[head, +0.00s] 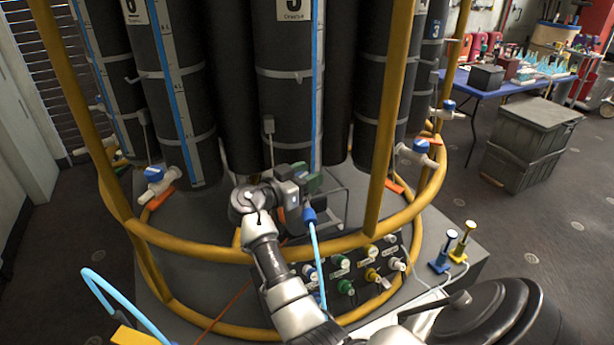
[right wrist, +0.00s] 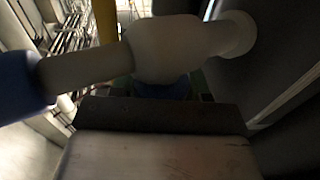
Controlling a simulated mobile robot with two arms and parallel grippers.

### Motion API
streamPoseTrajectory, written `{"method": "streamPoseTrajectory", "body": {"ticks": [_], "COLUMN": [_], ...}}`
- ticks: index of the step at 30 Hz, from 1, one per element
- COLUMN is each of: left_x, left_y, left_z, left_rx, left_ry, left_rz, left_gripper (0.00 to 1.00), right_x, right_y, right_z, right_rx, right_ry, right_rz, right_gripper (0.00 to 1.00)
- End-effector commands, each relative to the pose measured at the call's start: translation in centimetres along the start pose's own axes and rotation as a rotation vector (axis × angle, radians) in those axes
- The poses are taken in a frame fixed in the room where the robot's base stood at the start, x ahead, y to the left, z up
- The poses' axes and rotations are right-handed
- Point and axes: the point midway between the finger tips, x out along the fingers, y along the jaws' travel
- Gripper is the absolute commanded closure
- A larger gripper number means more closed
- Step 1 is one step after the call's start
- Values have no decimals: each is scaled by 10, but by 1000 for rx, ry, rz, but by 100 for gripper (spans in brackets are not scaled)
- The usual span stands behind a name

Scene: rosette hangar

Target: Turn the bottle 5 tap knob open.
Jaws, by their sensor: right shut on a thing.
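The middle dark bottle (head: 285,95) faces me; the number on its label is cut off, so I cannot confirm that it is bottle 5. My right gripper (head: 302,183) is at the foot of this bottle and hides most of its tap in the head view. In the right wrist view the white tap body (right wrist: 180,48) runs across the top, with a blue end at left. A blue knob (right wrist: 165,88) shows partly just beyond the dark jaw edge. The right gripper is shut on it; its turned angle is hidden. My left gripper is not in view.
A yellow ring rail (head: 196,248) and upright yellow posts (head: 392,130) surround the bottles. A light-blue hose (head: 318,262) hangs beside my gripper. Below is a panel of coloured knobs (head: 345,286). Other blue-handled taps stand left (head: 157,178) and right (head: 418,150).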

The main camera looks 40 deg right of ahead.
Motion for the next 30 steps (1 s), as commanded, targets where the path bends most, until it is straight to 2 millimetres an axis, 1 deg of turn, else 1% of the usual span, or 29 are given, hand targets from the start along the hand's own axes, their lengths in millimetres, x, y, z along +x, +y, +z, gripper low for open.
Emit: {"method": "streamPoseTrajectory", "body": {"ticks": [5,10,15,24,30], "left_x": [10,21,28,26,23], "left_y": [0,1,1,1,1], "left_z": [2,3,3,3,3], "left_rx": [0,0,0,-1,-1], "left_ry": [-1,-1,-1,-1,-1], "left_rz": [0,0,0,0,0], "left_gripper": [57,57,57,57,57], "right_x": [0,0,-1,-2,-3], "right_y": [0,-2,-4,-6,-8], "right_z": [3,4,2,0,0], "right_rx": [2,3,2,1,1], "right_ry": [1,2,1,1,-1], "right_rz": [-76,-198,-337,-543,-628], "right_gripper": [78,78,78,78,78]}}
